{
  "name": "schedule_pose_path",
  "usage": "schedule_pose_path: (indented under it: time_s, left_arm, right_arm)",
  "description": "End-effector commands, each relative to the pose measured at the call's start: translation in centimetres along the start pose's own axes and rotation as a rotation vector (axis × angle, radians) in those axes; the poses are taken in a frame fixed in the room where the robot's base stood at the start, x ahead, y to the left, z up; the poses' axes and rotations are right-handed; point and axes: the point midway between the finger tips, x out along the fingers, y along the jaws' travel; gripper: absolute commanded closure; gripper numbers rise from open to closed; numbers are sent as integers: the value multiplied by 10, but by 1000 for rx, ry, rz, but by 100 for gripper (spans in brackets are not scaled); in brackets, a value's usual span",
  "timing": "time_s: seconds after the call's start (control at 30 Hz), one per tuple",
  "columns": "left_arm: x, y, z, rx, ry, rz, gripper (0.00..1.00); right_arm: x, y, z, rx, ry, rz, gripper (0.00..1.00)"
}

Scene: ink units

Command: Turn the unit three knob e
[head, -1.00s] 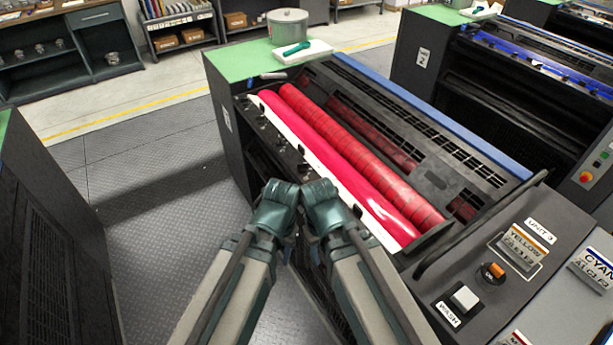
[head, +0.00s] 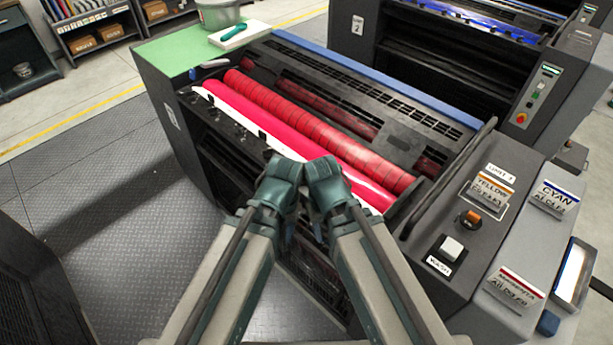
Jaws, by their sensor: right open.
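The unit three knob (head: 469,218) is a small dark dial with an orange grip, on the sloping grey console at the right, below the UNIT 3 label (head: 499,172). My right gripper (head: 324,172) is in the middle of the view, in front of the red rollers, well left of the knob and apart from it. It is open and empty. My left gripper (head: 281,174) is close beside it, and its fingers are hidden. No gripper touches the console.
A white WASH button (head: 451,247) is just below the knob. A black rail (head: 448,178) runs along the console's left edge. Red rollers (head: 310,135) lie open behind my grippers.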

Motion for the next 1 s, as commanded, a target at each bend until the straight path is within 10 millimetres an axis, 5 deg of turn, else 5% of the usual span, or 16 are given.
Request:
schedule_pose_path:
  time_s: [0.43, 0.57, 0.63, 1.0]
  left_arm:
    - [0, 0, 0, 0, 0, 0, 56]
    - [-10, -1, -8, -21, 2, 3, 33]
    - [-27, -3, -25, -67, 6, 10, 25]
    - [-138, -16, -153, -515, 25, 82, 25]
  right_arm:
    - [0, 0, 0, 0, 0, 0, 50]
    - [-10, 1, 0, 0, 0, 0, 50]
    - [-26, 2, 2, 1, 0, 0, 50]
    - [-130, 12, 8, 8, -2, -2, 50]
